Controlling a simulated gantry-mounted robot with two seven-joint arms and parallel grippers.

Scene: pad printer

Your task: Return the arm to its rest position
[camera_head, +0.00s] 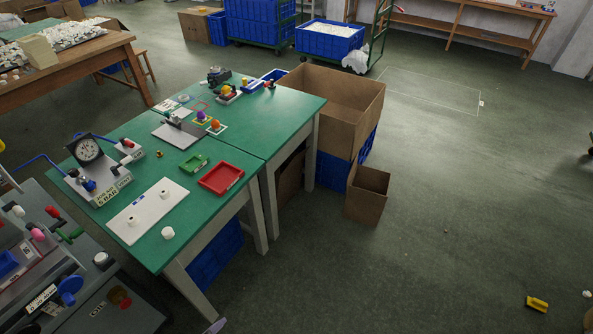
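Neither of my grippers can be made out in the head view. A small pale grey tip (215,327) pokes in at the bottom edge, and I cannot tell what it belongs to. The green-topped tables (240,158) stand left of centre. A pressure gauge unit (88,150) with a "5 BAR" label sits at the near table's left side. A white board (147,212) lies in front of it with small white pieces on it. One white piece (168,232) stands beside the board on the green top.
A red tray (221,178) and a green tray (193,165) lie near the table's right edge. A machine panel with coloured knobs (40,262) fills the lower left. Cardboard boxes (367,193) stand right of the tables. The floor at right is mostly clear, with a yellow object (537,303).

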